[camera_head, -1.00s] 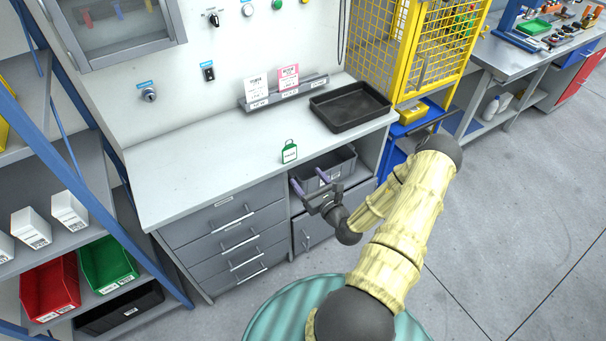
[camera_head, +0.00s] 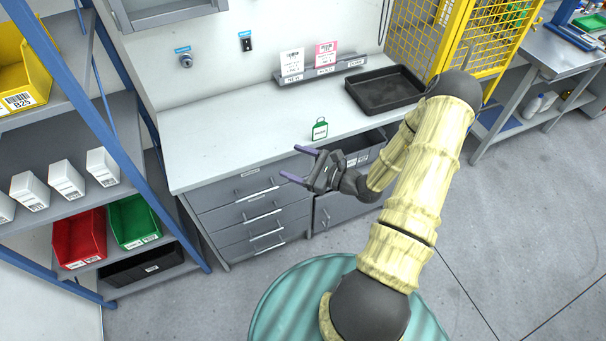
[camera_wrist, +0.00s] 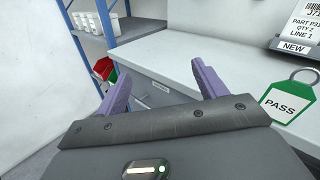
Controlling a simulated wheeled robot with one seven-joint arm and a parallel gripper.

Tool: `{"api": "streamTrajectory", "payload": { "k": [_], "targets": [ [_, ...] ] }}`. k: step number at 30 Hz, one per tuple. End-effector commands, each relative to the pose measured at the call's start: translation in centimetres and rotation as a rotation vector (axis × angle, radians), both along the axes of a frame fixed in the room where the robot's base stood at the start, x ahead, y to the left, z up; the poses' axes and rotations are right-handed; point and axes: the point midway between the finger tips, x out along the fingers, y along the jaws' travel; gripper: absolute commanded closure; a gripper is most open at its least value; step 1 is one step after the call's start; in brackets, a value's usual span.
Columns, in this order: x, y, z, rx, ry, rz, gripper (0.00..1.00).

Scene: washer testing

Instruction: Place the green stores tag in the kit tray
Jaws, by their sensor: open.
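The green stores tag (camera_head: 320,130) stands near the front edge of the grey counter, with a white label. In the wrist view the tag (camera_wrist: 289,98) is at the right and its label reads PASS. A shallow black tray (camera_head: 413,104), which looks like the kit tray, lies empty at the right end of the counter. My gripper (camera_head: 299,164) is open and empty in front of the counter's front edge, to the lower left of the tag. Its purple fingers (camera_wrist: 158,78) point at the counter's front in the wrist view, with the tag outside them.
A rack with a pink and a white card (camera_head: 292,65) stands at the back of the counter. A blue shelf with bins (camera_head: 79,238) is at left, a yellow cage (camera_head: 425,35) at right. The left counter is clear.

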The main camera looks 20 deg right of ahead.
Motion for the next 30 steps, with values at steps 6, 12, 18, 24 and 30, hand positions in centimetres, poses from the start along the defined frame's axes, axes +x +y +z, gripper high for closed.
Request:
{"api": "streamTrajectory", "payload": {
  "k": [6, 12, 18, 24, 30],
  "targets": [
    [-5.7, 7.5, 2.7, -0.278, 0.001, 0.51, 0.29],
    [-11.4, 9.6, 3.7, -0.593, -0.013, 0.901, 0.29],
    [-15.1, 8.5, 4.8, -0.966, -0.076, 1.206, 0.29],
    [-16.0, 6.3, 7.2, -1.374, -0.213, 1.41, 0.29],
    [-14.9, 4.9, 10.9, -1.769, -0.431, 1.497, 0.29]
  ]
}}
